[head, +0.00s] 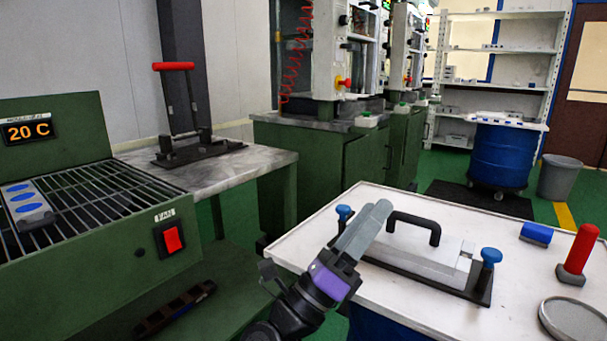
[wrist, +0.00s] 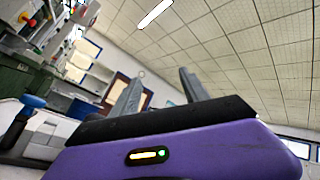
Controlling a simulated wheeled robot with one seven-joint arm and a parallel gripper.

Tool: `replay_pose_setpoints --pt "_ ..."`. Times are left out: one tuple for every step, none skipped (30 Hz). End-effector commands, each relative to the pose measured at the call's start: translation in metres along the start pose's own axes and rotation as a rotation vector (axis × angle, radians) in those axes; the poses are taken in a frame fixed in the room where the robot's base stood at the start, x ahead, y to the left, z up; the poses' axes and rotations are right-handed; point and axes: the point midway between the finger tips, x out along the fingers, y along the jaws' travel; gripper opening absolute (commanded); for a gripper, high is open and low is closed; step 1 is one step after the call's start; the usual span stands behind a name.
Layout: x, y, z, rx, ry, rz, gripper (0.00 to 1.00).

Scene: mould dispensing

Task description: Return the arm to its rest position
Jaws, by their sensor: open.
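My gripper (head: 366,229) is in the head view at the lower middle, in front of the left part of the white table. Its grey fingers point up and to the right, and its body is purple. In the wrist view my gripper (wrist: 160,92) has two grey fingers standing apart with nothing between them, pointing up towards the ceiling. A metal mould (head: 425,256) with a black handle and blue knobs lies on the white table (head: 376,194) just behind and right of the fingers. The fingers overlap the mould's left end in the picture; I cannot tell whether they touch.
A green heater (head: 85,292) with a grille, a "20 C" display and a red switch (head: 172,239) stands at left. A red-handled press (head: 175,66) stands on a marble bench. A blue block (head: 536,234), a red-handled tool (head: 580,250) and a round dish (head: 574,321) are at right.

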Motion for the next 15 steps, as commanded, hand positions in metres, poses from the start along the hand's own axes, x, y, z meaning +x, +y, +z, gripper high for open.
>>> replay_pose_setpoints --pt "-0.009 -0.003 -0.010 -0.080 -0.073 -0.003 0.53" --pt "-0.014 -0.005 -0.014 -0.126 -0.117 -0.006 0.53" --pt "-0.021 -0.007 -0.019 -0.189 -0.174 -0.009 0.53" --pt "-0.027 -0.009 -0.023 -0.236 -0.215 -0.013 0.53" --pt "-0.033 -0.011 -0.028 -0.284 -0.254 -0.015 0.53" --pt "-0.041 -0.013 -0.034 -0.346 -0.307 -0.018 0.53" --pt "-0.048 -0.015 -0.039 -0.391 -0.344 -0.019 0.53" --pt "-0.054 -0.016 -0.045 -0.439 -0.381 -0.021 0.53" --pt "-0.063 -0.018 -0.052 -0.500 -0.430 -0.023 0.53" --pt "-0.070 -0.020 -0.058 -0.545 -0.466 -0.023 0.53" --pt "-0.077 -0.021 -0.064 -0.590 -0.500 -0.023 0.53" --pt "-0.087 -0.023 -0.072 -0.650 -0.546 -0.023 0.53" --pt "-0.095 -0.025 -0.078 -0.693 -0.580 -0.023 0.53" --pt "-0.102 -0.027 -0.085 -0.738 -0.612 -0.023 0.53" --pt "-0.112 -0.030 -0.095 -0.795 -0.656 -0.020 0.53"
